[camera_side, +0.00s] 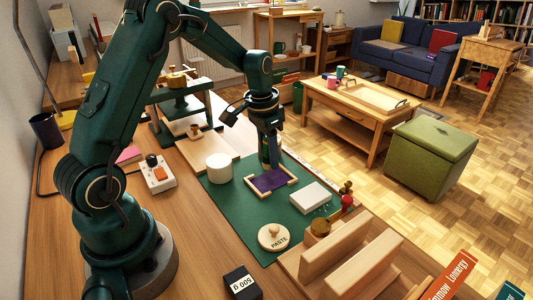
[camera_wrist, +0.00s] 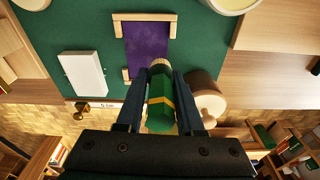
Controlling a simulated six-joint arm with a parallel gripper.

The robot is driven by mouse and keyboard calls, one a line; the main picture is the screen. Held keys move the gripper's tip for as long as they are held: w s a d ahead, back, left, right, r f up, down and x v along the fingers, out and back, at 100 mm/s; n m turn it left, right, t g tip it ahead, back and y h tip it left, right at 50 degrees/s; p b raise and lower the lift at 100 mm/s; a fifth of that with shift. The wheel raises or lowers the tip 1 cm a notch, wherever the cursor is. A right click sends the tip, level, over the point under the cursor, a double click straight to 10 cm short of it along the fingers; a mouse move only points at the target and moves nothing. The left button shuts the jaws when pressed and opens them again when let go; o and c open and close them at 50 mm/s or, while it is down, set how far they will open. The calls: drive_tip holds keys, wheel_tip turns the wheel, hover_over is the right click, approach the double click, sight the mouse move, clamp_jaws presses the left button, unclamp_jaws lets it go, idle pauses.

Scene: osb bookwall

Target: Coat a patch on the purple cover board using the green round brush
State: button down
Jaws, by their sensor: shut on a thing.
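The purple cover board (camera_side: 268,181) lies on the green mat (camera_side: 228,203) between light wooden strips. It also shows in the wrist view (camera_wrist: 147,48), with no clearly visible coated patch. My gripper (camera_side: 268,160) is above the board's far edge, pointing down. In the wrist view my gripper (camera_wrist: 158,100) is shut on the green round brush (camera_wrist: 160,112), which has a yellow band. The brush's pale tip (camera_wrist: 160,66) appears by the board's lower right corner; I cannot tell whether it touches. The round PASTE lid (camera_side: 274,237) lies at the mat's near side.
A white cylindrical pot (camera_side: 219,167) stands left of the board. A white block (camera_side: 310,197) lies to its right. A round wooden-topped object (camera_wrist: 206,100) is close beside my right finger. Wooden upright boards (camera_side: 350,252) and a 500 g weight (camera_side: 242,282) are nearer the camera.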

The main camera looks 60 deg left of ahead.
drive_tip(key=shift+r, duration=2.75)
